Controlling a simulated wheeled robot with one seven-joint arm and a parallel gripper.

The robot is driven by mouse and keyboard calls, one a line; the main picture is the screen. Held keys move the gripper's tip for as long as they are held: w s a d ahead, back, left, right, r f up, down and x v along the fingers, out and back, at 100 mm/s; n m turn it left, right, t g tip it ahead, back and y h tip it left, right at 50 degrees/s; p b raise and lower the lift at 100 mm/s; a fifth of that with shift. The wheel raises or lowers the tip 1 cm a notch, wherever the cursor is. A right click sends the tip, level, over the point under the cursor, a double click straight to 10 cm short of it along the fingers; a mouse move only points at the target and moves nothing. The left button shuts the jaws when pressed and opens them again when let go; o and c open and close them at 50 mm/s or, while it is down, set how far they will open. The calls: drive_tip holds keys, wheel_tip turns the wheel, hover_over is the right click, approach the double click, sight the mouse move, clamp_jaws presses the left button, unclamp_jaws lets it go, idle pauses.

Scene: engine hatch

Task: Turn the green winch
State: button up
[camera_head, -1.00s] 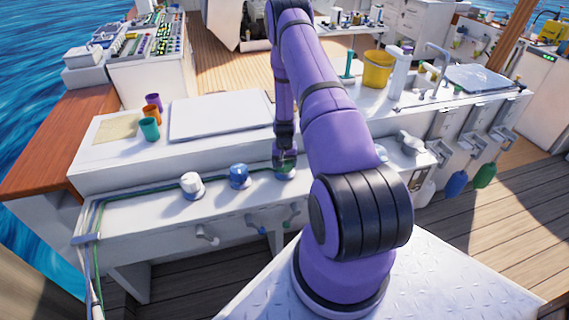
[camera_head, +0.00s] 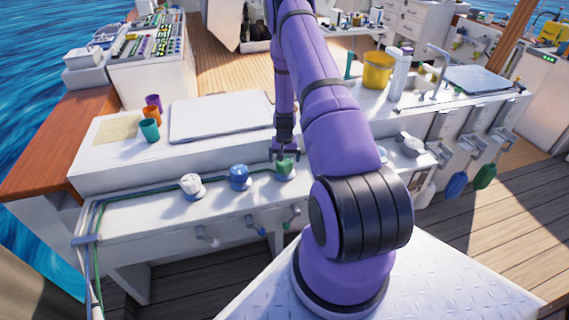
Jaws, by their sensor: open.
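The green winch (camera_head: 285,168) is the right one of a row of three on the white ledge, beside the blue one. Its base and part of its green top show. My gripper (camera_head: 284,154) points down right above the green winch, at its upper edge. It is open, and no object shows held in it. The small picture does not show whether the fingers touch the winch. The purple arm passes just to the right of the winch.
A blue winch (camera_head: 239,177) and a white winch (camera_head: 191,186) stand to the left on the ledge. Green and blue lines run along it. Three cups, one of them a teal cup (camera_head: 149,130), and a white hatch panel (camera_head: 220,116) are behind. A yellow bucket (camera_head: 377,71) stands at the back right.

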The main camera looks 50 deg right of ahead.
wheel_tip(320, 180, up, 7)
drive_tip(key=shift+r, duration=0.15)
idle(0.7)
wheel_tip(320, 180, up, 16)
drive_tip(key=n+t, duration=0.1)
drive_tip(key=n, duration=0.1)
hover_over(285, 161)
drive_tip(key=w+a, duration=0.4)
drive_tip(key=a, duration=0.3)
drive_tip(key=s+a+r+n, duration=0.1)
drive_tip(key=a+r, duration=0.5)
drive_tip(key=r, duration=0.3)
drive_tip(key=s+a+r+n+t, duration=0.1)
drive_tip(key=s+a+r, duration=0.35)
drive_tip(key=r, duration=0.25)
drive_tip(key=s+a+r+n+t, duration=0.1)
drive_tip(key=s+a+r, duration=0.2)
drive_tip(key=a+r, duration=0.35)
drive_tip(key=s+a+r+n, duration=0.1)
drive_tip(key=s+a+r, duration=0.2)
drive_tip(key=s, duration=0.4)
drive_tip(key=s+a+r+n+t, duration=0.1)
drive_tip(key=s+a+r+n, duration=0.1)
drive_tip(key=s, duration=0.5)
drive_tip(key=s+a+r+n+t, duration=0.1)
drive_tip(key=s+a+r, duration=0.3)
drive_tip(key=s, duration=0.3)
drive_tip(key=shift+a+r, duration=0.15)
drive_tip(key=shift+a, duration=0.75)
drive_tip(key=shift+w, duration=0.1)
